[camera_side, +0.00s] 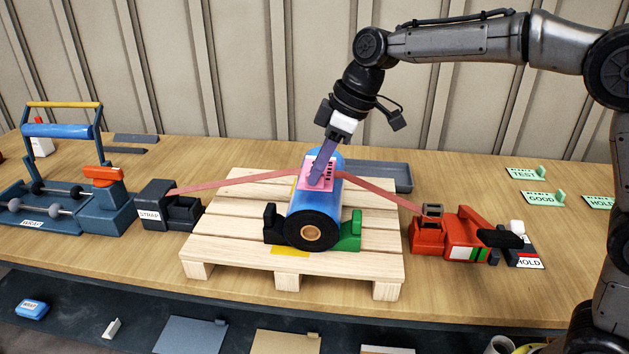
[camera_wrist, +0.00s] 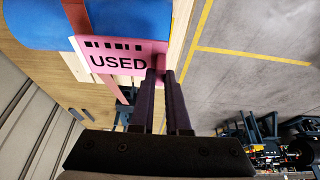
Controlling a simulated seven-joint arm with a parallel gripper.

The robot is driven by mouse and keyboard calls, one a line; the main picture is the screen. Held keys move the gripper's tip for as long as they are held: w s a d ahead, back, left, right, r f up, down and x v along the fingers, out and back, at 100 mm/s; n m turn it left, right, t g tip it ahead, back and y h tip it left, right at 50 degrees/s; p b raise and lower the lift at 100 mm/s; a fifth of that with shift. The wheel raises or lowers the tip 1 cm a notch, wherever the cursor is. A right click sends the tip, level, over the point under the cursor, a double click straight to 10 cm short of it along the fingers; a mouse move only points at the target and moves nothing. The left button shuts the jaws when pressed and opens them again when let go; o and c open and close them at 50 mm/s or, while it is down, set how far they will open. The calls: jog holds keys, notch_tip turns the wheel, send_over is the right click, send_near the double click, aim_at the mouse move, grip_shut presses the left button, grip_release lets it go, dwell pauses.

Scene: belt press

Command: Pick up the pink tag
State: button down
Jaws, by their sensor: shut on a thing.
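The pink tag (camera_side: 328,171) is at the top of the blue roll (camera_side: 328,195), where the pinkish-red strap (camera_side: 250,181) crosses. In the wrist view the tag (camera_wrist: 112,64) shows the word USED and a row of black marks, with the blue roll (camera_wrist: 110,25) behind it. My gripper (camera_side: 316,180) comes down from above. Its fingers (camera_wrist: 163,76) are close together at one edge of the tag and shut on it. I cannot tell whether the tag is touching the roll.
The roll lies between black and green chocks (camera_side: 348,232) on a wooden pallet (camera_side: 230,255). A STRAP unit (camera_side: 165,208) stands left and a red tool (camera_side: 450,235) right, with the strap running to both. A grey tray (camera_side: 390,177) lies behind. Green cards (camera_side: 540,198) lie far right.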

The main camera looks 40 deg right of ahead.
jog(key=s+d+r, duration=0.3)
jog(key=s+r, duration=0.6)
jog(key=s, duration=0.3)
jog(key=shift+s+d, duration=0.35)
jog(key=shift+d, duration=0.05)
